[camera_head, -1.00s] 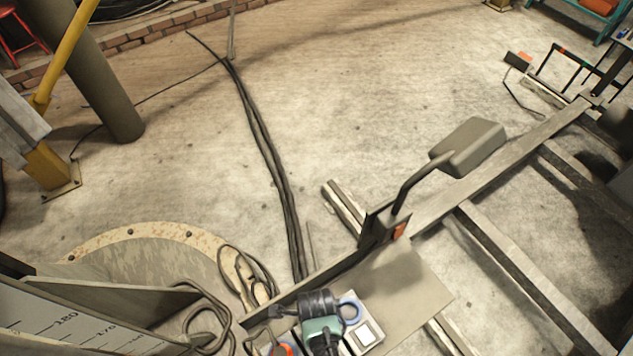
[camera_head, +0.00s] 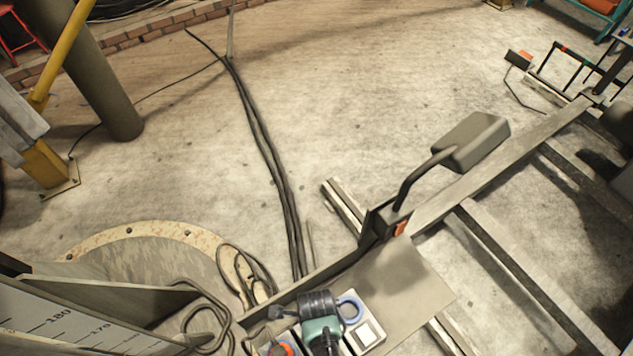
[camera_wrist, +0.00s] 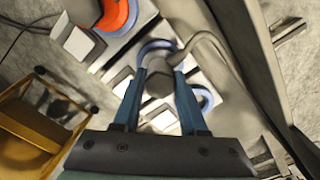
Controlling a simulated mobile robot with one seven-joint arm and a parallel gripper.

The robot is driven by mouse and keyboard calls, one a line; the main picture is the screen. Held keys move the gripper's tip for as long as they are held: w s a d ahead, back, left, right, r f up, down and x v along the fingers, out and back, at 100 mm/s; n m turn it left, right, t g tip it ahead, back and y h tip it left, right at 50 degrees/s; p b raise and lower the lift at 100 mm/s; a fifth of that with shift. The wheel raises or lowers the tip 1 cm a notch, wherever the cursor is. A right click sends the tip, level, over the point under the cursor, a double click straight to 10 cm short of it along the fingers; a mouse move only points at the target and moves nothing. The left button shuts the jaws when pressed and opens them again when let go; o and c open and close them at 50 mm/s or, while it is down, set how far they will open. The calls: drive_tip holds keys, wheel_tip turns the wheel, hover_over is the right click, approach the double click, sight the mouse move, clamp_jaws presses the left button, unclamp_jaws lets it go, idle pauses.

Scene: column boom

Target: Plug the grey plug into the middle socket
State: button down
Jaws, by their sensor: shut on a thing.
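The grey plug (camera_wrist: 158,84) is held between the two blue fingers of my gripper (camera_wrist: 156,96) in the wrist view. Its grey cable (camera_wrist: 212,46) bends away to the right. The middle socket (camera_wrist: 154,46) shows as a blue arc behind the plug, which covers most of it. I cannot tell whether the plug touches it or stands apart. An orange-ringed socket (camera_wrist: 116,14) is at upper left, and another blue-ringed socket (camera_wrist: 208,99) at lower right. In the head view, my gripper (camera_head: 318,304) hides the middle socket, between the orange ring (camera_head: 280,349) and a blue ring (camera_head: 351,309).
White switches (camera_wrist: 79,43) run beside the sockets. A flat metal plate (camera_head: 405,285) and frame beam (camera_head: 500,170) lie right of the sockets. A grey box on a bent arm (camera_head: 472,142) rises there. Loose black cable (camera_head: 250,275) lies left.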

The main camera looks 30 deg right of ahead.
idle(0.3)
drive_tip(key=shift+c, duration=1.8)
unclamp_jaws()
drive_tip(key=shift+r, duration=0.1)
wheel_tip(320, 180, up, 13)
drive_tip(key=p, duration=0.1)
